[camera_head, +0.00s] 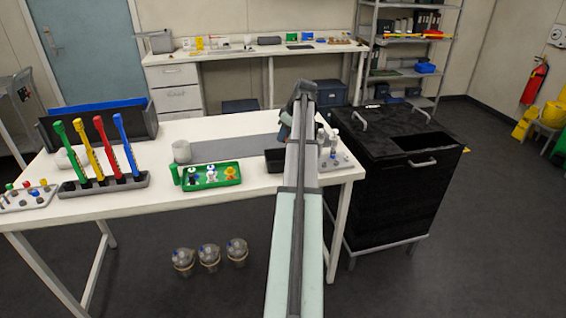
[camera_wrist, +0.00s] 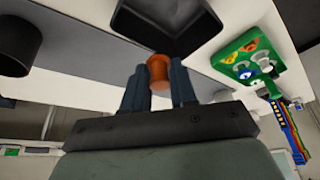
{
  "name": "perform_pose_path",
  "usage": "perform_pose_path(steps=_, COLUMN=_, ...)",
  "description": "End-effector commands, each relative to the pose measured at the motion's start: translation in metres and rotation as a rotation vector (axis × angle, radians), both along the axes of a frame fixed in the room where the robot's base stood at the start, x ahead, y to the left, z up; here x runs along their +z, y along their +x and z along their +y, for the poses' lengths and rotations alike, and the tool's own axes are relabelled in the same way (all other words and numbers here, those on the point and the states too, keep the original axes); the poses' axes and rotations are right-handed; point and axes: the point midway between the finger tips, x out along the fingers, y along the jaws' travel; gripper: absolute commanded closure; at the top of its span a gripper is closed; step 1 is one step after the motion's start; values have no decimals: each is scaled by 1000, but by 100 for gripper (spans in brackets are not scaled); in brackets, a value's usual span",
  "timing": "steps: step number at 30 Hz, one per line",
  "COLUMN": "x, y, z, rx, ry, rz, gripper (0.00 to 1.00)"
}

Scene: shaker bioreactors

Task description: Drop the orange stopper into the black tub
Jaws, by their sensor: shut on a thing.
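The orange stopper (camera_wrist: 158,72) is held between the two dark fingers of my gripper (camera_wrist: 159,86) in the wrist view. The gripper is shut on it. The black tub (camera_wrist: 183,42) shows at the top of the wrist view, and the stopper's end overlaps or lies close to its near edge in the picture; the height between them cannot be told. In the head view the tub (camera_head: 274,163) stands on the white table, just left of my arm. The arm hides the stopper there, and the fingers cannot be made out.
A green tray (camera_head: 211,177) with several coloured stoppers lies left of the tub. A rack of coloured tools (camera_head: 104,183) stands left. A small rack with bottles (camera_head: 338,161) is right of my arm.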

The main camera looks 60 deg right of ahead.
Motion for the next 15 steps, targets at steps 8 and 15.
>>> perform_pose_path(steps=8, x=-21, y=0, z=1, rx=-2, ry=1, rz=0, gripper=100)
perform_pose_path(steps=15, x=-45, y=0, z=1, rx=-2, ry=1, rz=0, gripper=100)
